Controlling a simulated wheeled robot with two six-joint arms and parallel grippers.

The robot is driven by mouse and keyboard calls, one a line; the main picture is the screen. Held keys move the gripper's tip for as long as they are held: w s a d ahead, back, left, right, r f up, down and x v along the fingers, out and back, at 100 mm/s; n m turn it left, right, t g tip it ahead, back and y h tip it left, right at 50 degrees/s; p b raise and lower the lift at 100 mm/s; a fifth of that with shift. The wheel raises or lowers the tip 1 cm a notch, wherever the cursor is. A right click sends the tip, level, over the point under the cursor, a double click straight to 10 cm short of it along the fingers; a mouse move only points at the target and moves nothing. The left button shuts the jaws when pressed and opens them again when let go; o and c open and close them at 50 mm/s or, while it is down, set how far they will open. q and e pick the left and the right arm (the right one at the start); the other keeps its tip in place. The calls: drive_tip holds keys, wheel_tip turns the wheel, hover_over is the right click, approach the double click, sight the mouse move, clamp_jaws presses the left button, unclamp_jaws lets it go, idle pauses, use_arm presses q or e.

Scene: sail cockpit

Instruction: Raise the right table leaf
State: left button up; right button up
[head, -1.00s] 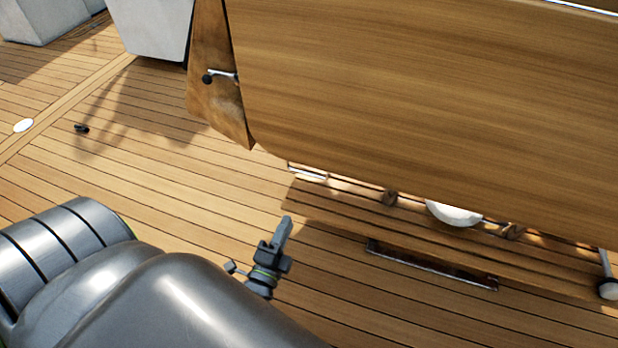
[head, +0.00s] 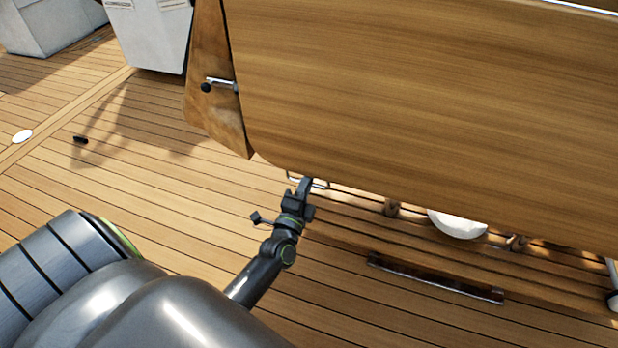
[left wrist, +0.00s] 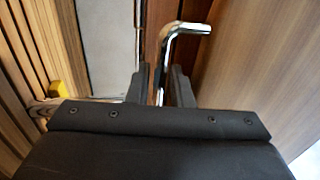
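The table leaf (head: 430,100) is a large wooden panel hanging down steeply in the head view. It also shows at the right in the left wrist view (left wrist: 255,70). My left gripper (head: 306,184) is at the leaf's lower left edge; I cannot tell whether it touches. In the left wrist view its two dark fingers (left wrist: 160,88) stand apart. A chrome lever with a black knob (head: 220,83) is on the table's end panel (head: 212,115). My right gripper is out of view.
Under the leaf are a wooden foot rail (head: 435,279), a white round object (head: 458,223) and a metal post foot (head: 612,298). Grey boxes (head: 150,35) stand at the back left. The teak deck (head: 150,210) on the left is mostly clear.

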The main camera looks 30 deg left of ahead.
use_arm(q)
drive_tip(key=shift+x, duration=0.95)
drive_tip(key=shift+c, duration=0.2)
clamp_jaws()
drive_tip(key=shift+s+p, duration=0.3)
